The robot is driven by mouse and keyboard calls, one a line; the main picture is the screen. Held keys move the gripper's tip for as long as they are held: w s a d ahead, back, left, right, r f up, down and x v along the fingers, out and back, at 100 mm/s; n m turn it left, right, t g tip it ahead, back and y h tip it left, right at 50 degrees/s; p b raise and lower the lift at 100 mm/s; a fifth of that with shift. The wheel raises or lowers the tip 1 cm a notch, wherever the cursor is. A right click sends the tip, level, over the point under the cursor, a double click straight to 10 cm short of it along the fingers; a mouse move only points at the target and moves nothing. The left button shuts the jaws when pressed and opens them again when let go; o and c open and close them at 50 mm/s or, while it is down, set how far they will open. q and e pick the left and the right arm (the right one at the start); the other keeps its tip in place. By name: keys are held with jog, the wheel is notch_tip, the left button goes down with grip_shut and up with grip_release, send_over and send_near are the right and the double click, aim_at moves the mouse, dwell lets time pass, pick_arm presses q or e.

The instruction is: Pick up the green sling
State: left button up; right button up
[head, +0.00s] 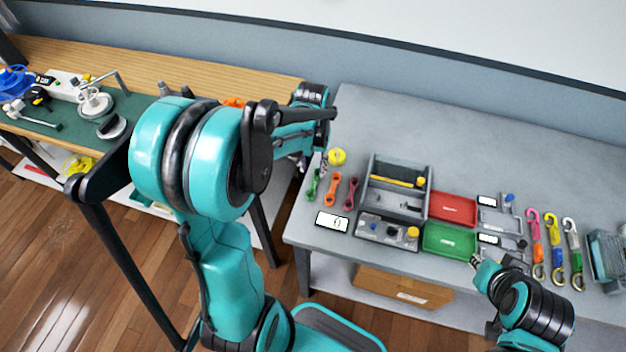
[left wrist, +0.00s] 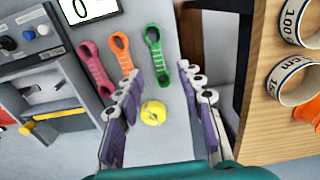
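The green sling (head: 314,184) is a short strap with a loop at each end, lying at the left end of the grey table. It also shows in the left wrist view (left wrist: 157,55), beside the orange sling (left wrist: 122,55) and the pink sling (left wrist: 95,66). My left gripper (left wrist: 159,72) is open and empty above the table. In the wrist view the green sling lies beyond and between its fingertips, with no visible contact. In the head view my left arm partly hides this gripper. My right gripper (head: 476,262) is by the table's front edge, too small to read.
A yellow round object (left wrist: 153,113) lies near the slings, between my left fingers in the wrist view. A grey divided tray (head: 372,195), a white display (head: 332,222) and red and green trays (head: 452,208) stand to the right. A wooden bench (head: 200,75) is at left.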

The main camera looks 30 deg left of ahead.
aim_at(314, 184)
pick_arm(q)
jog(key=shift+w+f, duration=0.1)
jog(key=shift+f, duration=0.25)
notch_tip(314, 184, down, 2)
jog(key=shift+b, duration=0.45)
jog(key=f+b, duration=0.1)
jog(key=f, duration=0.1)
jog(key=f+b, duration=0.1)
jog(key=f, duration=0.2)
jog(key=shift+w+d+f, duration=0.15)
jog(key=shift+d+f, duration=0.05)
jog(key=shift+f, duration=0.1)
jog(key=shift+r, duration=0.1)
grip_shut()
